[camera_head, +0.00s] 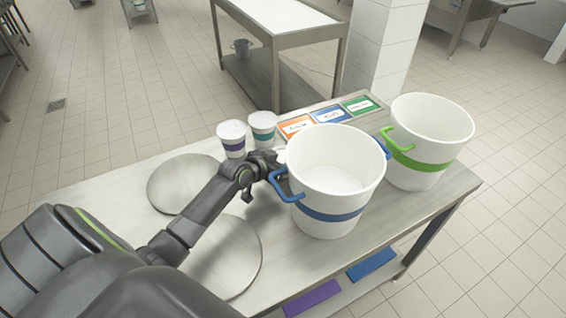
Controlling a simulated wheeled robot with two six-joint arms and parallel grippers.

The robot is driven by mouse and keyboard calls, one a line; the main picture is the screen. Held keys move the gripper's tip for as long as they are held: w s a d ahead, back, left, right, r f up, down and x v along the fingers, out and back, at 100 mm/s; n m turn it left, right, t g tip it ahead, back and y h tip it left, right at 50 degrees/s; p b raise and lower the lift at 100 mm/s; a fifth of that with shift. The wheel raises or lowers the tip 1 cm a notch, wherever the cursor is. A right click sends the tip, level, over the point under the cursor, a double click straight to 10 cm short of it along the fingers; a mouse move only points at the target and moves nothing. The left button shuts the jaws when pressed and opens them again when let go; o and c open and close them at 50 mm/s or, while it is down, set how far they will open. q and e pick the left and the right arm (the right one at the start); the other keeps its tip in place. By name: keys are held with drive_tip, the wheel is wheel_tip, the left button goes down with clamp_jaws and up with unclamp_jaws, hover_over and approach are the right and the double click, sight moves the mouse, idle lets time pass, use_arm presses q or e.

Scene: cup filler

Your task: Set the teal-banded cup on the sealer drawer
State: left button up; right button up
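The teal-banded cup (263,134) is white and stands upright near the back edge of the steel table (110,188), right of a purple-banded cup (233,147). My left arm reaches in from the left, and its gripper (277,171) is just in front of the teal-banded cup, beside the blue-banded bucket (330,215) and close to its blue handle (285,190). The fingertips are small and partly hidden, so I cannot tell whether they are open or touch the handle. I see nothing I can identify as the sealer drawer. My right gripper is not in view.
A green-banded bucket (430,130) stands at the right. Orange (293,132), blue (333,106) and green (352,97) labels lie along the back edge. Two round metal plates (172,180) (240,270) lie at the left. Purple (312,298) and blue (371,264) pieces are on the lower shelf.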

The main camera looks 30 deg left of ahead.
use_arm(q)
drive_tip(key=shift+f, duration=0.2)
drive_tip(key=shift+f, duration=0.2)
drive_tip(key=o, duration=1.1)
drive_tip(key=shift+c, duration=0.2)
drive_tip(key=shift+r, duration=0.2)
